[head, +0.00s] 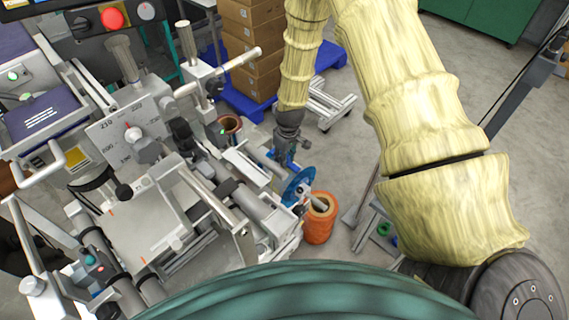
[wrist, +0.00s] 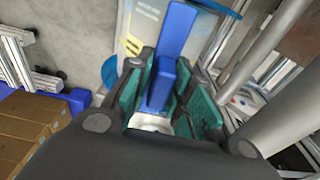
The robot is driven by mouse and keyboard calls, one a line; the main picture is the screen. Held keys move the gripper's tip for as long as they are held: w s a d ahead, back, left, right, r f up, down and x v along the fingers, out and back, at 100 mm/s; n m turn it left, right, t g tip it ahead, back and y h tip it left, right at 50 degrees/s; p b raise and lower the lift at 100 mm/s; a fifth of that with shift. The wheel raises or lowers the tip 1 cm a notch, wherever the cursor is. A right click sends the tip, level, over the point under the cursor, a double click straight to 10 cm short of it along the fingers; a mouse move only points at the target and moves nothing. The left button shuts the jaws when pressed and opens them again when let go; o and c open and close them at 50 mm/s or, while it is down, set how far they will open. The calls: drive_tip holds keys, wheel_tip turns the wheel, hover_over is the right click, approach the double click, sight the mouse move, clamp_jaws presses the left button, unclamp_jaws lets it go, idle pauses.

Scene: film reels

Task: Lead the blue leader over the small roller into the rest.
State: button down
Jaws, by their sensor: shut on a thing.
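My gripper (wrist: 157,100) is shut on the blue leader (wrist: 175,38), a flat blue bar-like piece standing up between the teal finger pads in the wrist view. In the head view my gripper (head: 285,148) hangs at the right side of the machine, just above a blue disc (head: 297,185). The leader is mostly hidden there by my gripper. Slim metal rollers (head: 262,158) lie to the left of the gripper, beside it and apart from it as far as I can see. I cannot tell which part is the small roller or the rest.
An orange spool (head: 320,218) stands below the blue disc, and a copper-coloured roll (head: 229,127) sits behind the rollers. A horizontal bar (head: 240,60) juts from the machine. Cardboard boxes (head: 250,35) on a blue pallet stand behind.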

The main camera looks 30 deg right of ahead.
drive_tip(key=shift+r+p, duration=0.8)
drive_tip(key=shift+r, duration=0.45)
idle(0.7)
drive_tip(key=shift+a+r, duration=0.1)
drive_tip(key=shift+r, duration=0.05)
drive_tip(key=s+a+r+p, duration=0.1)
drive_tip(key=a+r+p, duration=0.2)
drive_tip(key=r+p, duration=0.4)
wheel_tip(320, 180, up, 3)
drive_tip(key=shift+r, duration=0.1)
idle(2.2)
drive_tip(key=shift+a, duration=0.2)
drive_tip(key=shift+s+a, duration=0.3)
drive_tip(key=shift+a, duration=0.45)
drive_tip(key=shift+s+a, duration=0.25)
drive_tip(key=shift+a, duration=0.5)
drive_tip(key=shift+s+a, duration=0.3)
drive_tip(key=shift+a, duration=0.45)
